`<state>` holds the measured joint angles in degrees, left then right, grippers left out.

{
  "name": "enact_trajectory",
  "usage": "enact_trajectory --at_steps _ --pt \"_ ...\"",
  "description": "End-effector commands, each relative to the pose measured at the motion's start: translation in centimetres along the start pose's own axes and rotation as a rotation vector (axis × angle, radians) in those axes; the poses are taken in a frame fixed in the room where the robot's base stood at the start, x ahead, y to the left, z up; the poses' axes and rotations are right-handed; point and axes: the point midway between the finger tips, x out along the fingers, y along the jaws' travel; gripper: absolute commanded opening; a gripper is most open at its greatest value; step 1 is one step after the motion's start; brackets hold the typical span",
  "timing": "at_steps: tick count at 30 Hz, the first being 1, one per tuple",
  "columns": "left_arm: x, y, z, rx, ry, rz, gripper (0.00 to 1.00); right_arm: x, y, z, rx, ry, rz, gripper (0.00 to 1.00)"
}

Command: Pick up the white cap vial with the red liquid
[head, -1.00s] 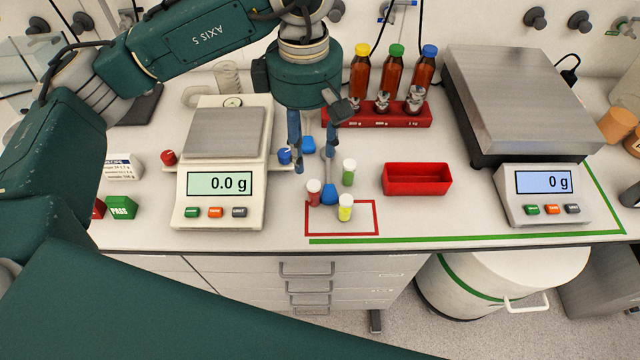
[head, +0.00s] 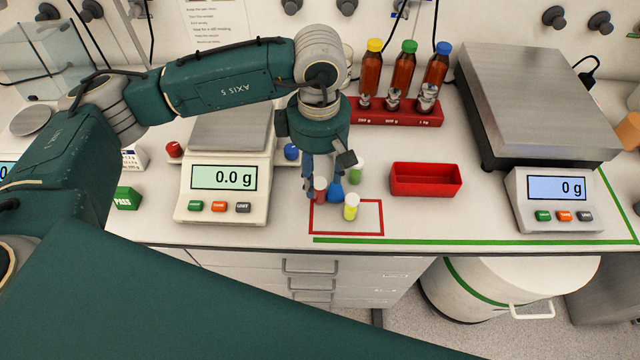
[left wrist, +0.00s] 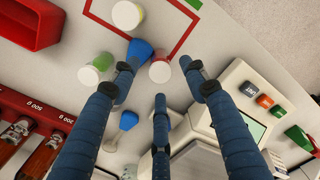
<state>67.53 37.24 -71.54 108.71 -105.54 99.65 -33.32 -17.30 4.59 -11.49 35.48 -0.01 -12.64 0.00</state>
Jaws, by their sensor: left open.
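The white cap vial with red liquid (head: 320,194) stands upright at the upper left of the red outlined square on the bench. In the left wrist view its white cap (left wrist: 160,72) lies between my fingertips. My left gripper (head: 319,182) is open, with its blue fingers pointing down around the vial, which it does not visibly hold; the wrist view shows the spread fingers (left wrist: 158,83). In the head view the gripper partly hides the vial's cap. My right gripper is not in view.
A blue flask-like piece (head: 336,190) stands close right of the vial. A yellow vial (head: 351,210) and a green vial (head: 356,173) are nearby. A small scale (head: 222,178) is to the left; a red tray (head: 426,182) is to the right.

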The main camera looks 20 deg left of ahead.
Motion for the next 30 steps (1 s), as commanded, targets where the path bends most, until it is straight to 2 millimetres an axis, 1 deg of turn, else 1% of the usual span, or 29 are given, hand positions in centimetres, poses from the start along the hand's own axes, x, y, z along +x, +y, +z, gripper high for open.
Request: enact_trajectory --at_steps 1,3,6,13,14,15,20,30 --pt "0.3 -0.2 0.0 -0.001 0.0 -0.005 0.45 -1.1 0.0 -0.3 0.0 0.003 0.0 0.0" --pt "1.4 -0.1 0.0 -0.001 0.0 -0.003 0.45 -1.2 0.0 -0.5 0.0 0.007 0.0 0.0" --pt "2.3 -0.1 0.0 0.0 0.0 -0.001 0.45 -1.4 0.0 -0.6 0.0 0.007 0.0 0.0" --pt "2.6 0.0 0.0 0.001 0.0 0.001 0.45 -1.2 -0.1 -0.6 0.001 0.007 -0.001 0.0" --pt "2.6 0.0 0.0 0.0 0.0 0.001 0.41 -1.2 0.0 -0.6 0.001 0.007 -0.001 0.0" --pt "2.6 0.0 0.0 0.0 0.0 0.001 0.33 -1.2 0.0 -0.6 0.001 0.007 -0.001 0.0" --pt "2.6 0.0 0.0 0.0 0.0 0.001 0.01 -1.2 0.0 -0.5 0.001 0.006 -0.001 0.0" --pt "2.5 0.0 0.0 0.0 0.0 0.001 0.0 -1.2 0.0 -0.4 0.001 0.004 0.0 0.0"
